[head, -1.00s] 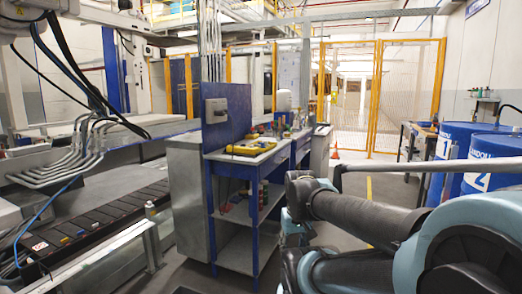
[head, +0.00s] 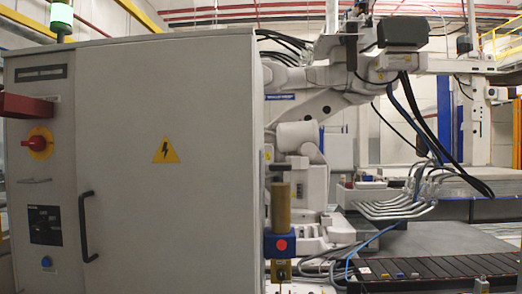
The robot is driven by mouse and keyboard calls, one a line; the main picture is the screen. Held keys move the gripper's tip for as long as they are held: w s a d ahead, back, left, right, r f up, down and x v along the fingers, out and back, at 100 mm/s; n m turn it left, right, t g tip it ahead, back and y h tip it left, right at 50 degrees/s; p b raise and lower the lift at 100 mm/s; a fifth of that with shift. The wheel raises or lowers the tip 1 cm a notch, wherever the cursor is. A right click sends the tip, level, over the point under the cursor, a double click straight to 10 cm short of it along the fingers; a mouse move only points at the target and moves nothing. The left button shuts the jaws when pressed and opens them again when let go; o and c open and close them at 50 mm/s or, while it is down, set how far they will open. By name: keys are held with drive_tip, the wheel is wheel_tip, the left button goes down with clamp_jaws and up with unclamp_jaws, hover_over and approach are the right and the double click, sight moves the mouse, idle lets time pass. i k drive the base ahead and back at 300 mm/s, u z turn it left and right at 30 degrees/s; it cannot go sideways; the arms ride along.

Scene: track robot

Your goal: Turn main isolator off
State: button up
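The main isolator (head: 40,143) is a red rotary handle on a round yellow plate. It is on the left part of the front of a large grey electrical cabinet (head: 190,210). Its handle points roughly sideways, but its exact position is too small to tell. My gripper is not in view.
A red bar-like part (head: 27,106) juts out just above the isolator. A dark panel (head: 45,225), a blue button (head: 46,262) and a black door handle (head: 87,227) are below. A white industrial robot (head: 310,140) and a dark conveyor (head: 440,268) stand to the right.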

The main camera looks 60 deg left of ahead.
sight(38, 142)
drive_tip(key=u, duration=4)
drive_tip(key=k, duration=0.6)
drive_tip(key=u, duration=0.3)
drive_tip(key=i, duration=1.45)
drive_tip(key=z, duration=0.5)
